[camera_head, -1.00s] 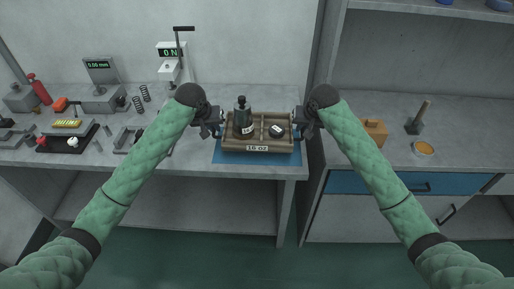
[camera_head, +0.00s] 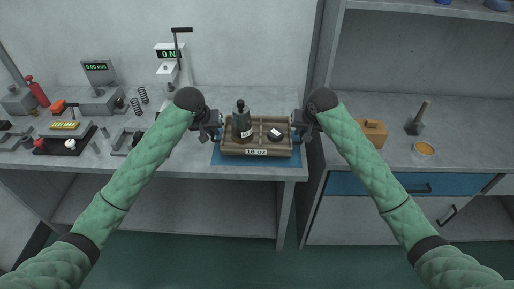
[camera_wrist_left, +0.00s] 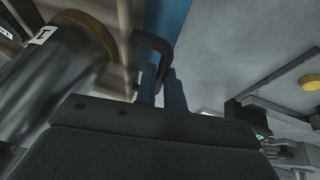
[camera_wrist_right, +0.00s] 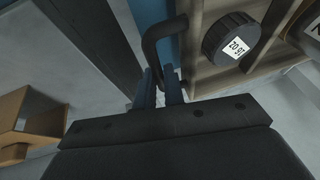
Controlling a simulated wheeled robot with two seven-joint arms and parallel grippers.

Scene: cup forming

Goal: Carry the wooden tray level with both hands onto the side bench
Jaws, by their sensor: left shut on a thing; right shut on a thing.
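The wooden tray (camera_head: 284,151) is over the blue mat (camera_head: 226,161) at the right end of the left bench and looks level. I cannot tell whether it touches the mat. A dark bottle (camera_head: 241,125) stands upright in its left part and a black round piece with a white label (camera_head: 275,135) lies in its right part. My left gripper (camera_head: 217,124) is shut on the tray's left handle (camera_wrist_left: 152,42). My right gripper (camera_head: 299,122) is shut on its right handle (camera_wrist_right: 163,34). The side bench (camera_head: 462,130) is on the right.
A wooden block (camera_head: 374,133), a dark tool with a wooden handle (camera_head: 416,122) and an orange-filled dish (camera_head: 423,149) stand on the side bench. A press with a display (camera_head: 170,62) is behind the tray on the left. A gap separates the benches.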

